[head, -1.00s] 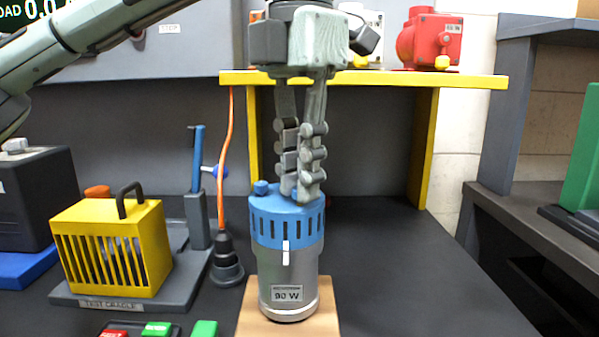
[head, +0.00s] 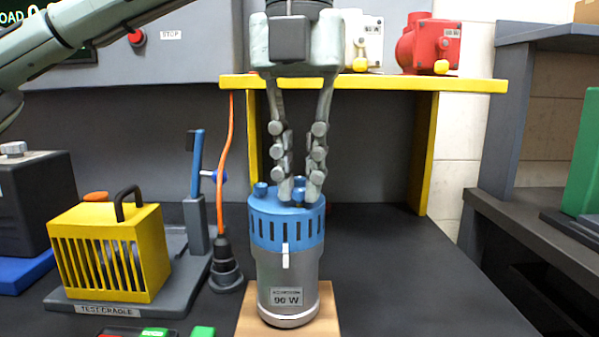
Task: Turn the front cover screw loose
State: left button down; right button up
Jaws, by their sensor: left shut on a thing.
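A motor (head: 287,275) with a grey body, a "90 W" label and a slotted blue cover (head: 280,228) stands upright on a tan block (head: 327,318). One blue cover screw (head: 261,190) sticks up at the left of the cover top. More blue shows between my fingertips at the front cover screw (head: 298,195), which the fingers partly hide. My left gripper (head: 299,197) points straight down over the cover, its fingertips shut on that screw from left and right. My right gripper is not in view.
A yellow slotted test cradle (head: 110,250) stands at the left, beside a blue-handled lever (head: 196,160). An orange cable ends in a dark plug (head: 226,265) close left of the motor. A yellow shelf (head: 430,86) behind holds a red motor (head: 428,45). The table right of the motor is clear.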

aim_at(300, 189)
pick_arm(q)
jog(key=shift+f, duration=0.25)
jog(key=c, duration=1.5)
grip_release()
notch_tip(300, 189, up, 12)
jog(key=shift+r, duration=0.2)
jog(key=shift+f, duration=0.1)
